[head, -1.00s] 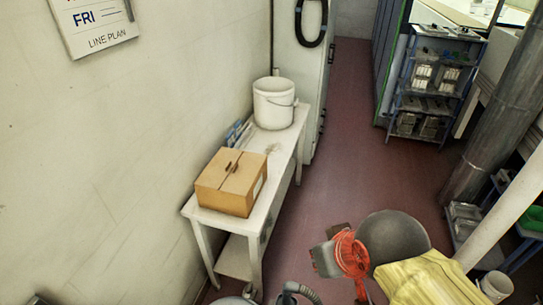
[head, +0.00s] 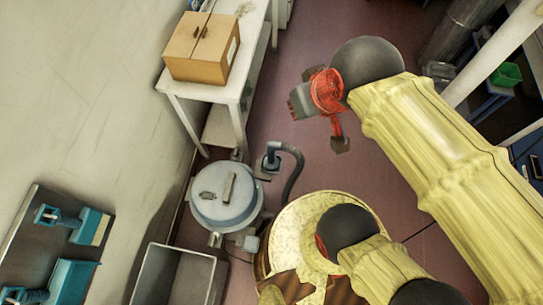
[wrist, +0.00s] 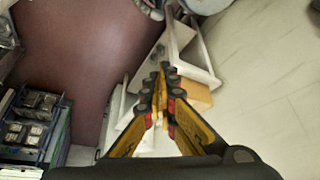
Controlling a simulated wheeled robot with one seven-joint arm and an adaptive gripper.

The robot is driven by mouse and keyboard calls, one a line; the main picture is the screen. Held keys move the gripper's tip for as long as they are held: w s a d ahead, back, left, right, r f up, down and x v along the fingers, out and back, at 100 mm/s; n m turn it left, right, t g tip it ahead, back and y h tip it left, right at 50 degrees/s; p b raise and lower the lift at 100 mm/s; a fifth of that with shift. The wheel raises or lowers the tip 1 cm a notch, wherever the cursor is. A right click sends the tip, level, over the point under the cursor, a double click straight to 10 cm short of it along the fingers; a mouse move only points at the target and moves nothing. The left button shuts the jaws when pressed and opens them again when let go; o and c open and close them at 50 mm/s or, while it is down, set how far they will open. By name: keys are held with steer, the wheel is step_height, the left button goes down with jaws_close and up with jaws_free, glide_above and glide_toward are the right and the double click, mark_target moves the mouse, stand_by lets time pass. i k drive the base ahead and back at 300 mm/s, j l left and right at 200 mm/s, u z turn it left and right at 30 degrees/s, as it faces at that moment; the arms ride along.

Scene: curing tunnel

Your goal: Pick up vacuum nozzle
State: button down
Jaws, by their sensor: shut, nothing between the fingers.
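A grey canister vacuum (head: 226,196) stands on the floor by the front end of the white table. Its dark ribbed hose (head: 294,172) arches up to the right of it. A blue-grey hose end (head: 271,161) stands beside the canister; I cannot tell for certain that it is the vacuum nozzle. Part of a grey hose (wrist: 150,9) shows at the top edge of the wrist view. My gripper (wrist: 165,72) is shut and empty, above the table area and apart from the hose.
A cardboard box (head: 200,48) sits on the white table (head: 236,88). A grey open bin (head: 172,276) stands in front of the vacuum. A wall panel with teal tools (head: 52,240) is at lower left. Shelving (wrist: 35,118) is at left in the wrist view. Red floor is clear behind.

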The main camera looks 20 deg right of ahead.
mark_target(270, 162)
steer(key=l, duration=0.4)
steer(key=i+l+u, duration=0.1)
steer(key=l, duration=0.35)
steer(key=u, duration=1.7)
